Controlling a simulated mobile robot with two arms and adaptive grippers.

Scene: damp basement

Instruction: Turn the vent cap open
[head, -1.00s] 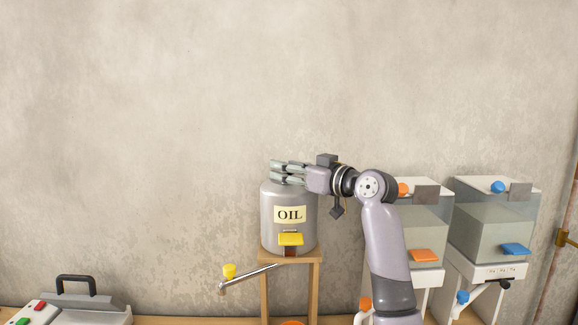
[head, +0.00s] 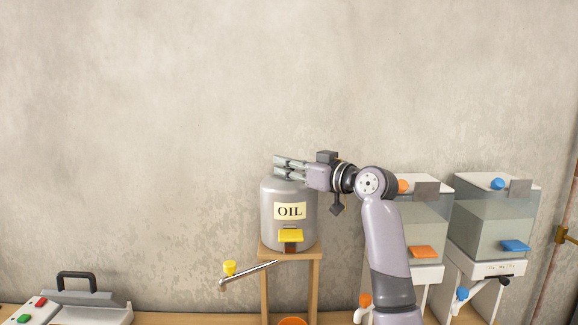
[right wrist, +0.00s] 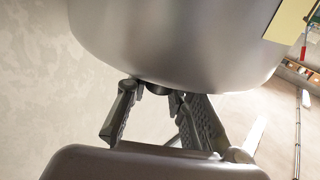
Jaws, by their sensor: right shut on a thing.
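The grey oil can (head: 270,220), marked OIL, stands upright on a wooden stand. My right gripper (head: 284,167) comes in from the right over the can's top, its fingers pointing left. In the right wrist view the two dark fingers (right wrist: 153,95) close from both sides on a small dark piece, the vent cap (right wrist: 155,88), at the can's rounded top. The cap is mostly hidden by the fingers, so its turn cannot be read. In the head view my gripper covers it. My left gripper is not in view.
A yellow tap lever (head: 290,235) sits on the can's front, above the wooden stand (head: 264,290). A metal arm with a yellow knob (head: 229,268) sticks out left. Two clear tanks (head: 420,235) (head: 490,230) stand at right. A grey case (head: 90,305) lies at lower left.

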